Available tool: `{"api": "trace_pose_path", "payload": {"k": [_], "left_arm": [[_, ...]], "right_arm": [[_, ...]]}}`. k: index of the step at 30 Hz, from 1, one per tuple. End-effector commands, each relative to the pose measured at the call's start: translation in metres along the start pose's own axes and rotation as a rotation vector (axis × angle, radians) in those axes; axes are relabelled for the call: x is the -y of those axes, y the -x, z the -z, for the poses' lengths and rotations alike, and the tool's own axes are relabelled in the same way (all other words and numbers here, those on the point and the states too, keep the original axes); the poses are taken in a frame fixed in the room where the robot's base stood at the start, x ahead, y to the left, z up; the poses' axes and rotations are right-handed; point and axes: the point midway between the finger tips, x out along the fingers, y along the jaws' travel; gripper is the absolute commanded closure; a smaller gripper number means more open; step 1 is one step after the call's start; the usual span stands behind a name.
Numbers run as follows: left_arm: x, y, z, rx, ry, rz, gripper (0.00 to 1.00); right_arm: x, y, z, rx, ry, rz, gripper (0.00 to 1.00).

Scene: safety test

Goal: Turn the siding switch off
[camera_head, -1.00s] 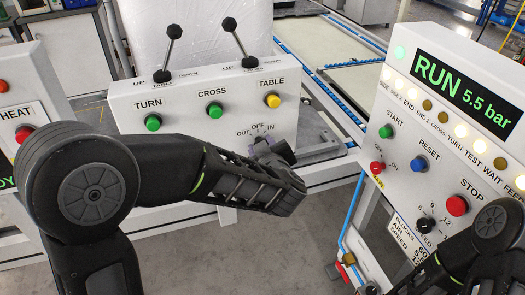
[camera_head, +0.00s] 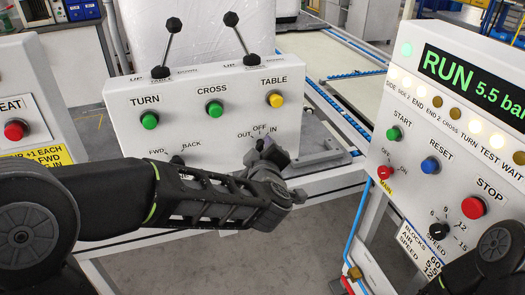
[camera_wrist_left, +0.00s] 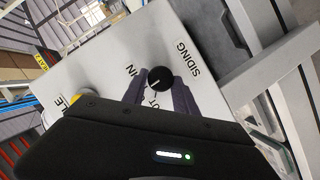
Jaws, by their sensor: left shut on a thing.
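The siding switch (camera_wrist_left: 160,79) is a round black knob on a white panel, under the marks OUT, OFF and IN. In the left wrist view a small pale mark on the knob points to the lower left, roughly between the words IN and OUT. My left gripper (camera_wrist_left: 162,92) is shut on the knob, with one finger on each side. In the head view my left gripper (camera_head: 272,157) is at the panel's lower right, and its fingers mostly hide the knob. Only a dark part of my right arm shows at the lower right; its fingers are out of view.
The white panel (camera_head: 120,110) also has TURN (camera_head: 149,120), CROSS (camera_head: 216,111) and TABLE (camera_head: 275,99) buttons and two levers on top. A control box (camera_head: 410,230) with a RUN display, STOP button (camera_head: 474,208) and MAIN switch (camera_head: 385,172) stands close on the right.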

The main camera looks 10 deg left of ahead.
Motion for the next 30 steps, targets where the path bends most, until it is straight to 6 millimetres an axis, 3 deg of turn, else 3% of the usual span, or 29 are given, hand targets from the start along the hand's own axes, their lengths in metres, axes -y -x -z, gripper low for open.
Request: {"api": "trace_pose_path", "payload": {"k": [2,3,10,20,30], "left_arm": [[0.001,0.000,-0.001,0.001,0.000,0.001,1.00],[0.001,0.000,-0.001,0.001,0.000,0.001,0.64],[0.000,0.000,0.000,0.001,-0.001,0.001,0.45],[-0.001,0.003,0.000,0.000,-0.001,0.000,0.45],[-0.002,0.050,0.001,0.002,0.000,-0.003,0.45]], "right_arm": [[0.000,0.000,0.000,0.000,0.000,0.000,0.64],[0.000,0.000,0.000,0.000,0.000,0.000,0.64],[0.000,0.000,0.000,0.000,0.000,0.000,0.64],[0.000,0.001,0.000,0.000,0.000,0.000,0.64],[0.003,0.009,0.000,0.000,0.000,0.000,0.64]]}}
